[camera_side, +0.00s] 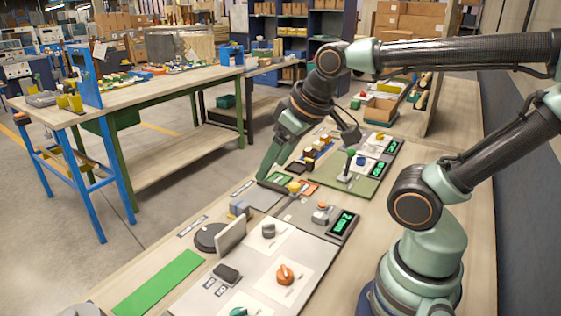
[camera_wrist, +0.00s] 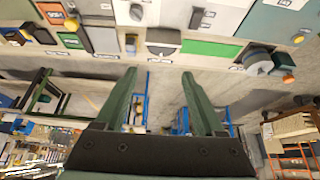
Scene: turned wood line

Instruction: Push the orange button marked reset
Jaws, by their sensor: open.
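No label reading reset can be made out, so I cannot tell which control is the orange button. An orange square (camera_wrist: 54,14) and a small orange knob (camera_wrist: 71,25) show at upper left in the wrist view. My gripper (camera_wrist: 158,75) has its two green fingers spread apart with nothing between them.
A green strip (camera_side: 158,284) and a dark round disc (camera_side: 209,237) lie along the bench's left side. A grey upright plate (camera_side: 229,236) stands beside the disc. Green-lit displays (camera_side: 343,222) sit along the right. A blue-legged table (camera_side: 150,88) stands across the aisle.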

